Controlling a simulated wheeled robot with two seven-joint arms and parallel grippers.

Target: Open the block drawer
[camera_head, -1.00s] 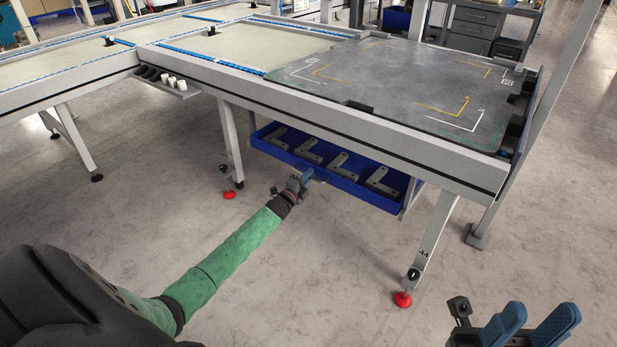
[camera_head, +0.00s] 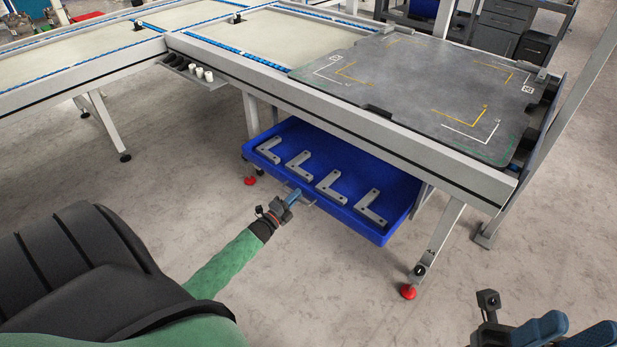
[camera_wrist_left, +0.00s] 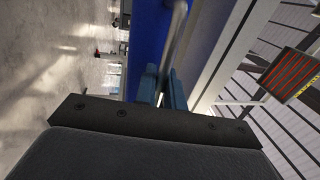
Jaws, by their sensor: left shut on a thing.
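The blue block drawer (camera_head: 372,228) is under the table and stands well out from beneath it. Several grey L-shaped blocks (camera_head: 333,187) lie in it in a row. My left gripper (camera_head: 291,197) is at the drawer's front and is shut on its handle (camera_head: 305,197). In the left wrist view, the gripper's blue fingers (camera_wrist_left: 162,92) are around the grey handle bar (camera_wrist_left: 176,45), beside the blue drawer wall (camera_wrist_left: 148,45). My right gripper (camera_head: 568,333) is at the bottom right corner, its two blue fingers apart with nothing between them.
The table (camera_head: 420,90) has a grey top with yellow and white corner marks. A table leg (camera_head: 440,240) with a red foot stands right of the drawer. White cups (camera_head: 197,72) sit on a small side shelf. The floor before the drawer is clear.

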